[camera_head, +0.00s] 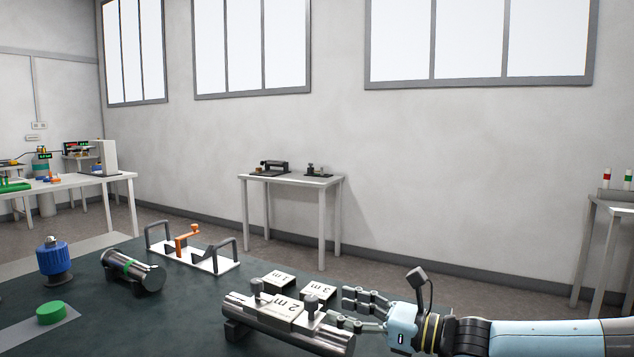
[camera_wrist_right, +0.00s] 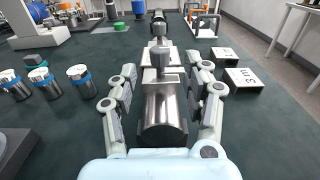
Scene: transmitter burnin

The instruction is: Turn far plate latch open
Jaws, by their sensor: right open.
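A metal cylinder (camera_head: 290,327) lies on the dark table, with a white plate marked "2 m" (camera_head: 285,309) on top. Two dark knob latches stand at the plate's ends, one at the left (camera_head: 257,287) and one at the right (camera_head: 312,304). In the right wrist view the nearer latch (camera_wrist_right: 161,57) stands in front of the other latch (camera_wrist_right: 159,29). My right gripper (camera_head: 346,308) is open and empty at the cylinder's right end. In the right wrist view its fingers (camera_wrist_right: 162,78) are spread on both sides of the cylinder (camera_wrist_right: 161,105). My left gripper is not visible.
Loose plates marked 1 m (camera_head: 279,279) and 3 m (camera_head: 319,290) lie behind the cylinder. A white stand with an orange crank (camera_head: 188,240), a black cylinder (camera_head: 135,270), a blue-capped part (camera_head: 54,258) and a green button (camera_head: 51,312) are farther left. Blue-banded metal cylinders (camera_wrist_right: 82,82) stand left in the wrist view.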

